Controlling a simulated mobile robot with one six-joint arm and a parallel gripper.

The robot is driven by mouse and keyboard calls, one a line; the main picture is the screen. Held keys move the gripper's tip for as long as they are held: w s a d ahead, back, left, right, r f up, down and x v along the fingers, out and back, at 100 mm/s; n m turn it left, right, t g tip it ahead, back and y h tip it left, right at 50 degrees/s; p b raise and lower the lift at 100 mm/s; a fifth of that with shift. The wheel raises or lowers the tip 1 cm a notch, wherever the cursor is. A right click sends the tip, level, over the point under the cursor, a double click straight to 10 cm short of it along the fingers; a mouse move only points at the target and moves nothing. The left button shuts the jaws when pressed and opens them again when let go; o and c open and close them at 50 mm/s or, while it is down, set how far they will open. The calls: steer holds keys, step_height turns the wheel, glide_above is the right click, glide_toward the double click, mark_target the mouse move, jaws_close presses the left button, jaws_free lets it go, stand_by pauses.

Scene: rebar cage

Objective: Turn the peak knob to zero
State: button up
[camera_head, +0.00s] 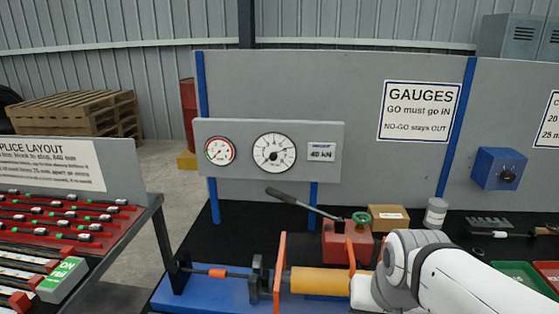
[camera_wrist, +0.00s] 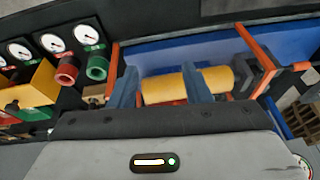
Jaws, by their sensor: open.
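The large white dial gauge (camera_head: 274,152) is on a grey panel in the head view. A small dark hub shows at its middle; I cannot tell whether this is the peak knob. A smaller dial with red marks (camera_head: 220,151) is to its left, and a "40 kN" label (camera_head: 321,152) is to its right. My gripper (camera_wrist: 160,86) shows two blue-grey fingers, apart, in the wrist view. The yellow cylinder (camera_wrist: 212,82) shows behind and between them; contact is unclear. In the head view my arm is at the lower right, and the fingers are not clearly seen.
A red hand pump (camera_head: 346,245) with a raised lever stands below the gauge panel. A carton (camera_head: 388,217) and a grey-lidded jar (camera_head: 435,213) stand right of it. A blue box with a black knob (camera_head: 498,168) is on the right wall. Orange uprights (camera_head: 279,265) flank the cylinder.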

steer(key=w+a+r+m+t, duration=0.1)
steer(key=w+a+m, duration=0.1)
steer(key=w, duration=0.2)
steer(key=w+a+r+m+t+y+b, duration=0.1)
steer(key=w+a+m+t, duration=0.1)
steer(key=w, duration=0.3)
steer(key=w+a+r+m+t+y, duration=0.1)
steer(key=w+a+m, duration=0.2)
steer(key=w+a, duration=0.1)
steer(key=shift+w+r, duration=0.1)
steer(key=shift+w, duration=0.65)
steer(key=w+a+r+m+t+y+b, duration=0.1)
steer(key=w+a+r+m+t+b, duration=0.15)
steer(key=w+a+m, duration=0.4)
steer(key=m+t+h, duration=0.4)
steer(key=m+t, duration=0.4)
steer(key=m, duration=1.1)
glide_toward(273, 157)
steer(key=w, duration=0.1)
steer(key=w+p, duration=0.1)
steer(key=w, duration=0.6)
steer(key=shift+w+d+r, duration=0.1)
steer(key=shift+w, duration=0.2)
